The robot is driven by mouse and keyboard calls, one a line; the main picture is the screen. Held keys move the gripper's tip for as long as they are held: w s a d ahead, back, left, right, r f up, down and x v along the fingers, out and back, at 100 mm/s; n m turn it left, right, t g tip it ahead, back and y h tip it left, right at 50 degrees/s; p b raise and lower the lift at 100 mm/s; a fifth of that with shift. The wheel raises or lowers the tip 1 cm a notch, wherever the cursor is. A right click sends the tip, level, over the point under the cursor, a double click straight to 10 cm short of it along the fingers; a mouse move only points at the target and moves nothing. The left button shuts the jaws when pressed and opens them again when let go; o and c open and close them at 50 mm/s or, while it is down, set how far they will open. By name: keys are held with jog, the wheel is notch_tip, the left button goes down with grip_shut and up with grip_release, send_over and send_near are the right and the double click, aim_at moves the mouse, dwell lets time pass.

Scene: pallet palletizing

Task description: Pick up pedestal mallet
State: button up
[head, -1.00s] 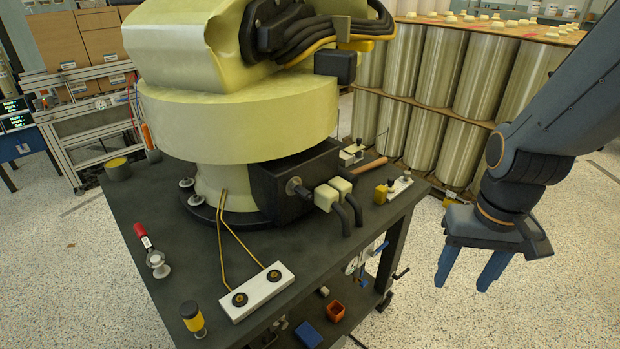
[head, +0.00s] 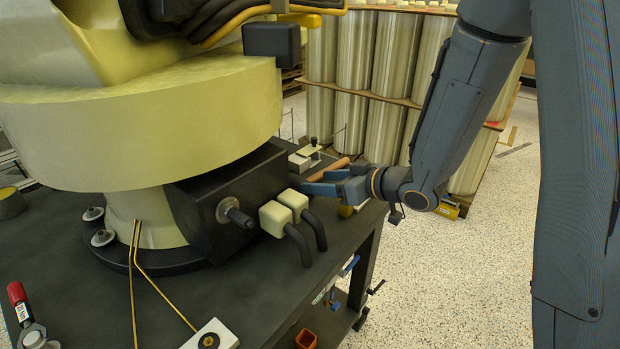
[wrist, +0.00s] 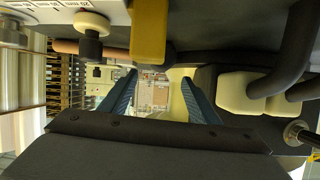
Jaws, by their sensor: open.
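The mallet shows as a wooden handle (head: 330,168) lying on the dark pedestal top (head: 265,290), behind my gripper in the head view. Its head is not clearly visible there; the black motor box hides that end. A brown rod, likely the same handle, shows at upper left in the wrist view (wrist: 66,46). My gripper (head: 318,183) is open, held level beside the handle, fingers pointing left toward the black box. In the wrist view both blue fingers (wrist: 160,77) stand apart with nothing between them.
The black motor box (head: 228,195) with cream connectors (head: 283,212) and thick cables stands close left of my fingers. A yellow block (wrist: 150,32) is close to the fingers in the wrist view. A white fixture (head: 303,160) lies behind the handle. Large rolls (head: 350,130) stand behind.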

aim_at(296, 177)
jog(key=shift+r+x, duration=0.2)
jog(key=shift+x, duration=1.75)
jog(key=shift+r+x, duration=0.15)
jog(key=shift+x, duration=1.8)
jog(key=shift+w+a, duration=0.1)
jog(key=shift+w, duration=0.05)
grip_shut()
jog(key=shift+r, duration=0.1)
notch_tip(296, 177, up, 10)
jog(key=p, duration=0.1)
